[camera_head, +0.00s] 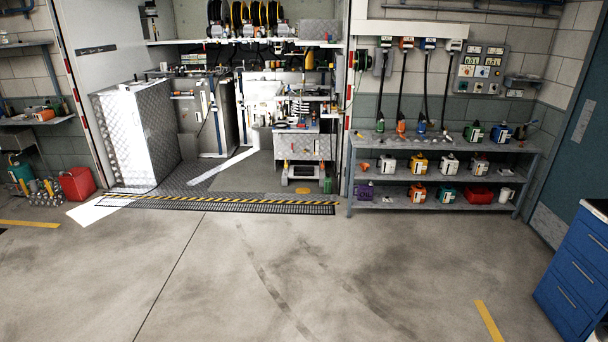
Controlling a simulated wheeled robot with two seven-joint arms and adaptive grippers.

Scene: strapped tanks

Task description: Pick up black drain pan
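I cannot make out a black drain pan in the head view. Neither of my grippers is in the picture. Grey tanks or cabinets (208,125) stand inside the open bay at the back, too small to tell details.
A metal shelf rack (440,148) with several jugs stands at the back right. A red container (77,184) is at the left wall. A blue drawer cabinet (575,270) stands at the right. A black floor grate (230,205) edges the bay. The concrete floor (260,280) in front is clear.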

